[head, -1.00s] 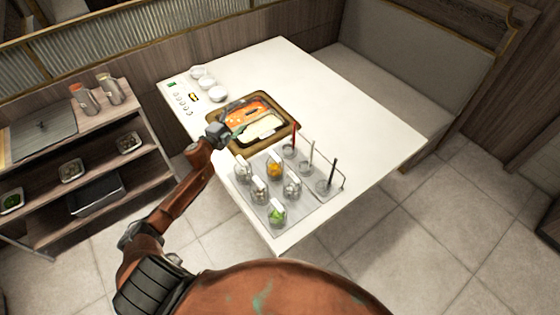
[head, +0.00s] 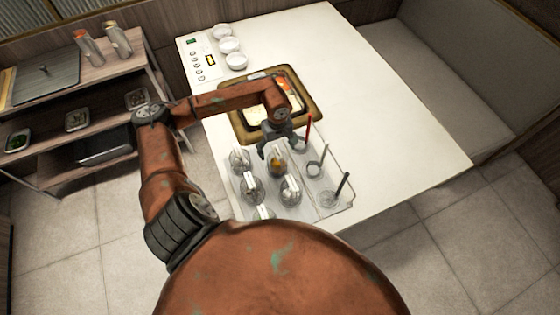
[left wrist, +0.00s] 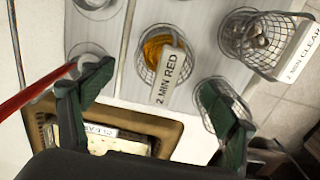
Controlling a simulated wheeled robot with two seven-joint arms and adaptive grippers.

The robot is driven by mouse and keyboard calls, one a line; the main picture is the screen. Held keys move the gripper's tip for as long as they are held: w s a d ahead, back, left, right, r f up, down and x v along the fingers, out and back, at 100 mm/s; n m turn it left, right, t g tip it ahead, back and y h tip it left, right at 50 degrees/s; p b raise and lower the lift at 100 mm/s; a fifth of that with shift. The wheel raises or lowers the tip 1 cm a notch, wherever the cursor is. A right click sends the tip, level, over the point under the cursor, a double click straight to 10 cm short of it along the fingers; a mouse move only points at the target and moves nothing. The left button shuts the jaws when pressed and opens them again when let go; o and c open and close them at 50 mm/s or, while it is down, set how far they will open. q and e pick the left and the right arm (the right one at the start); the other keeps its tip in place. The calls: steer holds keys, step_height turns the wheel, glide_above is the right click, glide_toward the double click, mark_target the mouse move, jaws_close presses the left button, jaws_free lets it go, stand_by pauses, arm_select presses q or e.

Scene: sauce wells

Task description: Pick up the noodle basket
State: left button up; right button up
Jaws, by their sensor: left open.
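The wire noodle basket with orange-yellow contents (head: 277,164) hangs in the back row of the station on the table. In the left wrist view its tag reads "2 MIN RED" (left wrist: 171,76). My left gripper (head: 279,146) is open and empty, just above and behind this basket. In the left wrist view its two green-padded fingers (left wrist: 155,92) stand apart, with the orange-filled basket (left wrist: 153,47) between and beyond them. Other wire baskets stand around it, one tagged "2 MIN CLEAR" (left wrist: 297,60). My right gripper is not in view.
A red-handled ladle (left wrist: 38,90) runs close beside one finger. The table's right side (head: 390,130) is clear.

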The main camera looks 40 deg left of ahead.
arm_select(q)
steer(key=shift+f, duration=0.45)
steer(key=f, duration=0.4)
steer(key=shift+s+d+f+p, duration=0.15)
steer(key=shift+s+d+p, duration=0.15)
steer(key=shift+s+p, duration=0.1)
steer(key=shift+f, duration=0.4)
steer(key=c, duration=1.4)
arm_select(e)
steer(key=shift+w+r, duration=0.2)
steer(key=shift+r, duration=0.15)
arm_select(q)
step_height(320, 180, up, 9)
steer(key=shift+w+f, duration=0.1)
steer(key=shift+r+b, duration=0.3)
steer(key=shift+r, duration=0.4)
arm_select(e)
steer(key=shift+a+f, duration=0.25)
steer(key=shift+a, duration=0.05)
